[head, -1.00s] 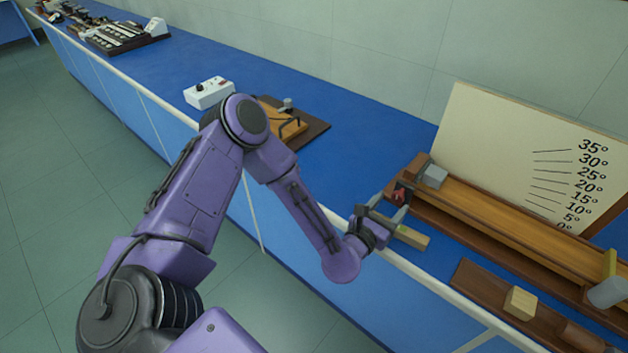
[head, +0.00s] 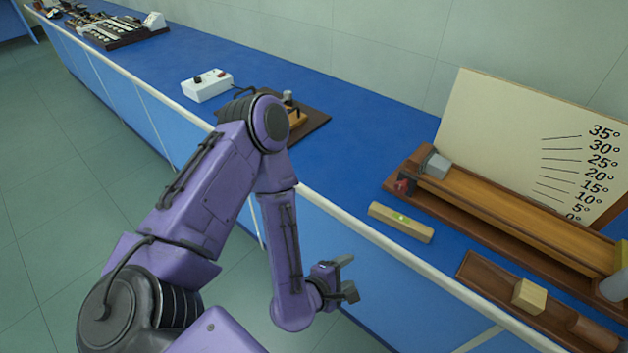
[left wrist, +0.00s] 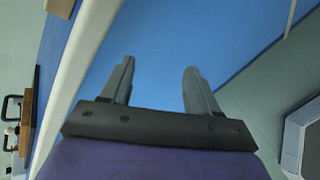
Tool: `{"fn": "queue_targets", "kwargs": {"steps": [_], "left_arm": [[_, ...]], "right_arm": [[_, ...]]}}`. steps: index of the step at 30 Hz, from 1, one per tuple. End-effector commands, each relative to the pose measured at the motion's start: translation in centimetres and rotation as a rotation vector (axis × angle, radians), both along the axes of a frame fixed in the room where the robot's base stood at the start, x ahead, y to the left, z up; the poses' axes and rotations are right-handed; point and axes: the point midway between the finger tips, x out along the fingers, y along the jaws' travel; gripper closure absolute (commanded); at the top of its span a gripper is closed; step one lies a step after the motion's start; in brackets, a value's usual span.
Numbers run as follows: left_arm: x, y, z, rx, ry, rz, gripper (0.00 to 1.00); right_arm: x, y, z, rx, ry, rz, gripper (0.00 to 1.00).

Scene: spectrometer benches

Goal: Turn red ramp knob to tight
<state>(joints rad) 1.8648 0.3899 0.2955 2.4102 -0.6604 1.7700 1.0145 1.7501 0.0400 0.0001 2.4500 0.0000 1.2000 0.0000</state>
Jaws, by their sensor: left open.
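The red ramp knob (head: 402,186) sits at the lower left end of the wooden ramp (head: 510,220), next to a dark bracket and a grey block. My left gripper (head: 349,276) is open and empty, in front of the bench's front edge, below and to the left of the knob and apart from it. In the left wrist view the two grey fingers (left wrist: 160,85) stand wide apart with nothing between them, facing the blue bench front. The knob does not show in that view. My right gripper is in neither view.
A wooden spirit level (head: 401,222) lies on the bench just in front of the ramp. A tray with a wooden block (head: 529,296) is at the right. An angle board (head: 535,145) stands behind the ramp. A white switch box (head: 207,86) stands further left.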

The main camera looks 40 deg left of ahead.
Motion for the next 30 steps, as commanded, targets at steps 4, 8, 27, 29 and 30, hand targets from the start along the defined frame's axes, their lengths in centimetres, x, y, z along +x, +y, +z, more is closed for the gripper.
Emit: {"fn": "queue_targets", "kwargs": {"steps": [4, 8, 27, 29, 30], "left_arm": [[-2.4, 1.0, -2.5, 0.21, 0.103, -0.118, 0.39], [-4.4, 2.0, -4.4, 0.376, 0.186, -0.224, 0.39], [-7.0, 3.8, -6.4, 0.578, 0.296, -0.369, 0.39], [-7.0, 3.8, -6.4, 0.578, 0.295, -0.369, 0.39], [-7.0, 3.7, -6.4, 0.577, 0.295, -0.369, 0.39]], "right_arm": [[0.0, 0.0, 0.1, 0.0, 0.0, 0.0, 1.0], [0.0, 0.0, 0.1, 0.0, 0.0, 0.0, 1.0], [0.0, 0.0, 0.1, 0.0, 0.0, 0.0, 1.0], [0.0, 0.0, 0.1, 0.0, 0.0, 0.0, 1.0], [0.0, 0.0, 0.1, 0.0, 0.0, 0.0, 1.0]]}}
